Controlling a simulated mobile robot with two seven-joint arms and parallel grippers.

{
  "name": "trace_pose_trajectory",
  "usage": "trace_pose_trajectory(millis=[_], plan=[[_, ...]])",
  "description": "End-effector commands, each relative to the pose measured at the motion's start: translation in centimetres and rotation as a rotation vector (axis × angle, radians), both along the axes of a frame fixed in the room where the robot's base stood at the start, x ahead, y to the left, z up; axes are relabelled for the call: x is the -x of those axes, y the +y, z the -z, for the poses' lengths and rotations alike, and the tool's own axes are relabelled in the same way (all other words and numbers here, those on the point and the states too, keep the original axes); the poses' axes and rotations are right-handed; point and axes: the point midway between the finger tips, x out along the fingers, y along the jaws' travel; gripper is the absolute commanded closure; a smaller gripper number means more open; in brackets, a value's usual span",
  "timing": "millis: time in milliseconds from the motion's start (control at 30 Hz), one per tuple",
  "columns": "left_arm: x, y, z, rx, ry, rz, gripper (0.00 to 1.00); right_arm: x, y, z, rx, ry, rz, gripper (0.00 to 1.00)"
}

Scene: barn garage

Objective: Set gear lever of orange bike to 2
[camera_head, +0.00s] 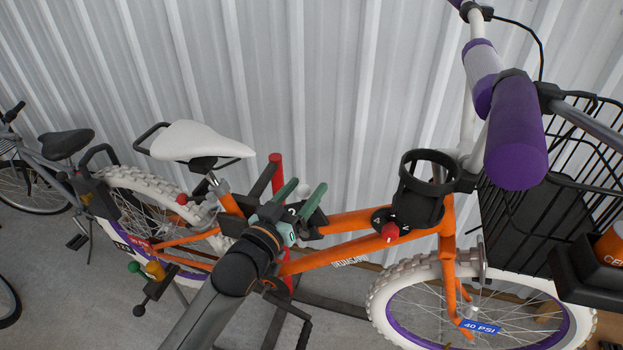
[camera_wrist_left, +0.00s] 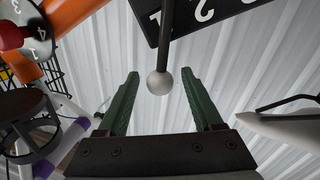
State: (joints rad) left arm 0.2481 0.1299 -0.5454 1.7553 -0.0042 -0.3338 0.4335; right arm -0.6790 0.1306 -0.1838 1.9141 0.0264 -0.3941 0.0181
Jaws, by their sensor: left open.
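The orange bike (camera_head: 345,222) stands by the wall. In the wrist view its gear lever (camera_wrist_left: 159,81) is a dark rod with a white ball knob, in front of a black plate (camera_wrist_left: 200,12) with white digits; 1 and 2 are readable. The digit at which the lever stands cannot be told. My left gripper (camera_head: 303,186) is open, its green fingers on either side of the ball knob, with visible gaps in the wrist view (camera_wrist_left: 160,74). In the head view my gripper hides much of the plate. My right gripper is not in view.
A round numbered dial with a red knob (camera_head: 390,231) sits on the frame below a black cup holder (camera_head: 428,178). The white saddle (camera_head: 195,141) is left of my gripper. The purple-gripped handlebar (camera_head: 515,135) and black basket (camera_head: 520,220) are at right.

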Motion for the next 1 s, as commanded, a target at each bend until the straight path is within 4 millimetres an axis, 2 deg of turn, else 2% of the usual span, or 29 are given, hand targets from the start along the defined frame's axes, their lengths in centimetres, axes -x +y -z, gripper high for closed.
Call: trace_pose_trajectory(millis=[100, 233, 633, 1000], plan=[[-1.5, -0.9, -0.1, 0.000, 0.000, 0.001, 0.33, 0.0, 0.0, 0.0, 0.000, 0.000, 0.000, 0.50], [-2.5, -1.4, 0.0, 0.001, 0.000, 0.000, 0.33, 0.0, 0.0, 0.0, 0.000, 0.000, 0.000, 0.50], [-3.0, -1.7, 0.0, 0.001, 0.000, 0.000, 0.33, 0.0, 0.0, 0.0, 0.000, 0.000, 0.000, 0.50], [-3.0, -1.7, 0.0, 0.000, 0.001, 0.000, 0.73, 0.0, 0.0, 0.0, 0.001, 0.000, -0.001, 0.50]])
